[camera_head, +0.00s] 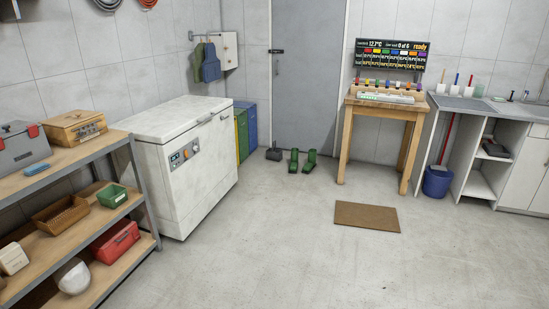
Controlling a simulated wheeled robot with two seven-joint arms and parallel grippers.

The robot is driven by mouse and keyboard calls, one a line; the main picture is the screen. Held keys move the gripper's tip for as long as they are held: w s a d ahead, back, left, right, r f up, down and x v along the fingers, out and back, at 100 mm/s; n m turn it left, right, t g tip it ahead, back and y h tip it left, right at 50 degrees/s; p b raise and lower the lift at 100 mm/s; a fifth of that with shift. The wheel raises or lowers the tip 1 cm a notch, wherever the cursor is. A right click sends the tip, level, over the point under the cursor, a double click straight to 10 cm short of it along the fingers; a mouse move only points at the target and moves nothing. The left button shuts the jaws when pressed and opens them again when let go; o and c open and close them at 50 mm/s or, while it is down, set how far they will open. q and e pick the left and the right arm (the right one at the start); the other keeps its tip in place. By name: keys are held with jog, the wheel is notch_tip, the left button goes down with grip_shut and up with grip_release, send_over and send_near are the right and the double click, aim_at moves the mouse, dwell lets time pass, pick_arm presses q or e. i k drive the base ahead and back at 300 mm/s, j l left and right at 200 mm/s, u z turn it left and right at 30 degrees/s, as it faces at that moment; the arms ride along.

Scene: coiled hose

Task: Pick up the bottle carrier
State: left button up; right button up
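I cannot single out a bottle carrier for sure. A small dark grey item (273,154) with an upright part stands on the floor by the door, too small to make out. A red container (115,242) sits on the lower board of the shelf at the left, and a brown open tray (60,215) and a green box (112,195) sit on the board above it. No bottles can be made out in any of them. Neither of my grippers is in view.
A shelf rack (140,185) and a white chest freezer (180,150) line the left. Green boots (309,161) stand by the grey door (310,70). A wooden table (375,108), blue bucket (437,182) and counter stand right.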

aim_at(272, 153)
jog(key=i+u, duration=0.1)
jog(key=i, duration=5.2)
